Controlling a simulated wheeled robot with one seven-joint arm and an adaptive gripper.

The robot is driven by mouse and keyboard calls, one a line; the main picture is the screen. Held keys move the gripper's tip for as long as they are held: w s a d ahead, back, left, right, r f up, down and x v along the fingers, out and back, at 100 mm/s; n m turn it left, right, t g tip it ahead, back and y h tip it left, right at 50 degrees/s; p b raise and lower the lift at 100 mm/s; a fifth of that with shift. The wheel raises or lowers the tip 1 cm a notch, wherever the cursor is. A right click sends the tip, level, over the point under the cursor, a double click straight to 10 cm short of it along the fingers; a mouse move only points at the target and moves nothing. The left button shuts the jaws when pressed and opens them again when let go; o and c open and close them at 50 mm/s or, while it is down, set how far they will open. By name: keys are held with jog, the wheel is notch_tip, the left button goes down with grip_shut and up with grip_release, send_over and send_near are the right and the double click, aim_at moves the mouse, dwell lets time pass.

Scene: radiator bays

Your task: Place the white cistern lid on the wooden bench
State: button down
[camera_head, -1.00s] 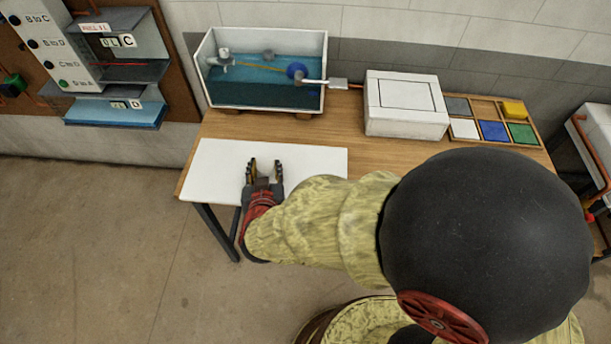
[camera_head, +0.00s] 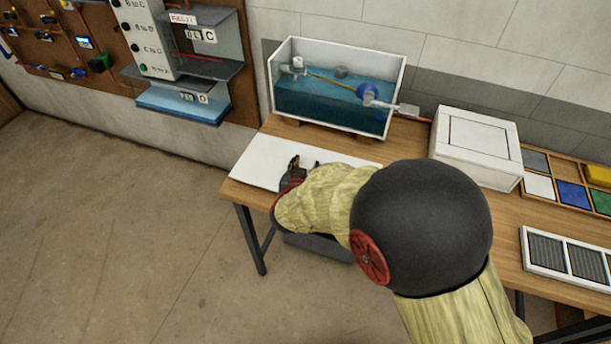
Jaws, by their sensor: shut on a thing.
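The white cistern lid (camera_head: 262,160) is a flat white panel over the left front part of the wooden bench (camera_head: 410,150). It looks level; I cannot tell whether it rests on the bench top or hangs just above it. My gripper (camera_head: 303,164) is at the lid's near side, its dark fingers over the white surface, shut on the lid. The exact grip is too small to make out, and my arm hides the lid's near right part.
An open cistern tank (camera_head: 335,90) with blue water stands behind the lid. A white box (camera_head: 477,145), a tray of coloured tiles (camera_head: 558,175) and a grille panel (camera_head: 570,258) lie to the right. A board with shelves (camera_head: 190,65) hangs on the left wall.

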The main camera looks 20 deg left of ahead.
jog(key=f+b, duration=0.1)
jog(key=f, duration=0.1)
jog(key=f+b, duration=0.2)
jog(key=shift+w+a, duration=0.2)
jog(key=shift+w, duration=0.2)
jog(key=shift+r, duration=0.1)
jog(key=c, duration=1.2)
grip_release()
jog(key=shift+f, duration=0.2)
